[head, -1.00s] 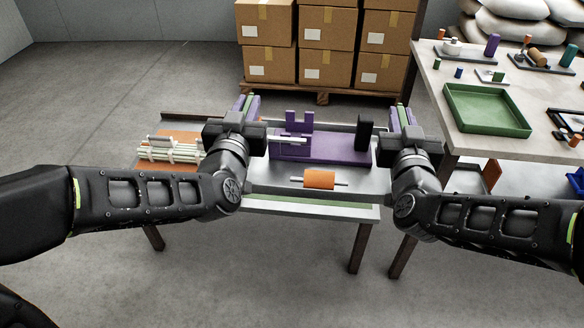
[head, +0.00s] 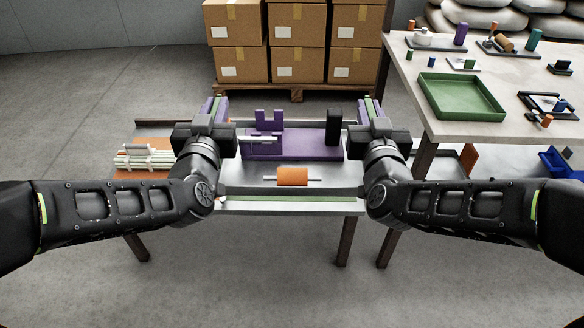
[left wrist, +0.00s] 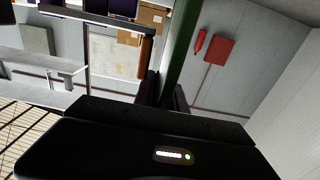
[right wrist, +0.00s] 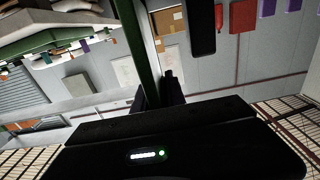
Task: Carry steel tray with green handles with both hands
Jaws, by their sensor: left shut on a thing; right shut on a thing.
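The steel tray (head: 240,174) is in the middle of the head view, level, between my two grippers. A purple fixture (head: 300,148), a black upright block (head: 334,128) and an orange roller on a thin rod (head: 292,176) are on it. My left gripper (head: 216,108) is shut on the tray's left green handle, a green bar in the left wrist view (left wrist: 183,45). My right gripper (head: 371,108) is shut on the right green handle, seen in the right wrist view (right wrist: 137,40). Wrists hide the tray's side edges. I cannot tell whether it touches the table below.
A low table with an orange surface (head: 140,174) and pale rods (head: 143,158) is under and left of the tray. A higher pale table (head: 440,75) with a green tray (head: 462,96) stands close on the right. Stacked cartons (head: 298,60) are behind. The floor at left is clear.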

